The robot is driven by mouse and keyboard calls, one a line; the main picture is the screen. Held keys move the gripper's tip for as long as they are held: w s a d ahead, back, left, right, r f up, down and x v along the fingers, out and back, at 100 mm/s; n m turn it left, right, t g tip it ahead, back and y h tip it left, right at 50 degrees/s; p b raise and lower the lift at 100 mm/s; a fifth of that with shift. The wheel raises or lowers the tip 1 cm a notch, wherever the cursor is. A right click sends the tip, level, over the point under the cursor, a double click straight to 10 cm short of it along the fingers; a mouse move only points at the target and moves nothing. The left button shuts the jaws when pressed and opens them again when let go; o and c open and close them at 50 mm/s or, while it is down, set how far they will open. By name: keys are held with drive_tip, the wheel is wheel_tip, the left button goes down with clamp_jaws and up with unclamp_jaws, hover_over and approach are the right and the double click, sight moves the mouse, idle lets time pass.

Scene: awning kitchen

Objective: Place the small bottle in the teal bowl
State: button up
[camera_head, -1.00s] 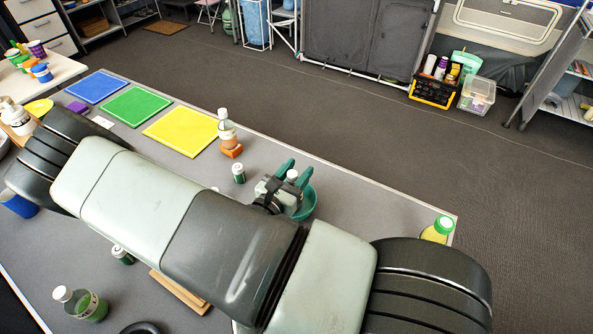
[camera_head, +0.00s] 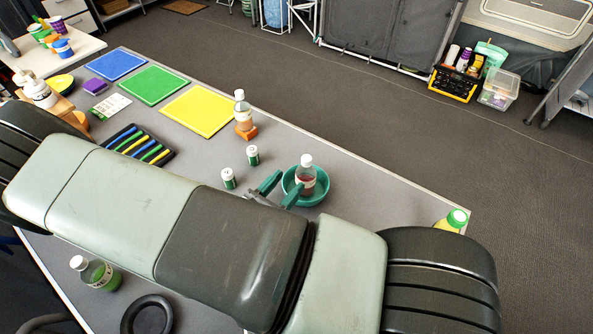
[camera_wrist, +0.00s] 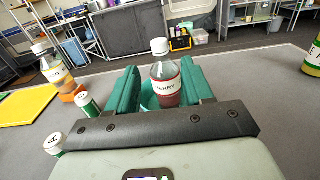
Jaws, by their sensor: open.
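A small bottle (camera_head: 306,178) with a white cap and dark red contents stands upright in the teal bowl (camera_head: 322,193) on the grey table. In the wrist view the bottle (camera_wrist: 165,92) shows just beyond my fingertips, centred between them. A bit of the bowl (camera_wrist: 149,95) shows behind my fingers. My gripper (camera_head: 281,187) has teal fingers and is open at the near side of the bowl. The fingers (camera_wrist: 160,80) stand apart on either side of the bottle in the wrist view, with a gap to it. The bowl's near rim is partly hidden by the fingers.
Two small green-and-white jars (camera_head: 228,178) stand left of my gripper. An orange-based bottle (camera_head: 243,115) stands farther back by the yellow mat (camera_head: 200,110). A yellow bottle with a green cap (camera_head: 453,221) is near the right table edge. My arm hides much of the near table.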

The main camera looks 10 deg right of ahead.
drive_tip(key=s+d+r+m+g+y, duration=0.2)
drive_tip(key=s+r+m+y, duration=0.2)
drive_tip(key=r+m, duration=0.5)
drive_tip(key=s+d+r+m+g+y, duration=0.2)
drive_tip(key=s+r+m+y, duration=0.2)
drive_tip(key=r+m, duration=0.4)
drive_tip(key=s+d+r+m+g+y, duration=0.2)
drive_tip(key=r+m, duration=0.7)
drive_tip(key=r, duration=0.8)
drive_tip(key=s+g+y, duration=0.1)
drive_tip(key=s+y, duration=0.1)
drive_tip(key=shift+d+r+m+y, duration=0.15)
drive_tip(key=shift+r+m+y, duration=0.15)
drive_tip(key=shift+y, duration=0.1)
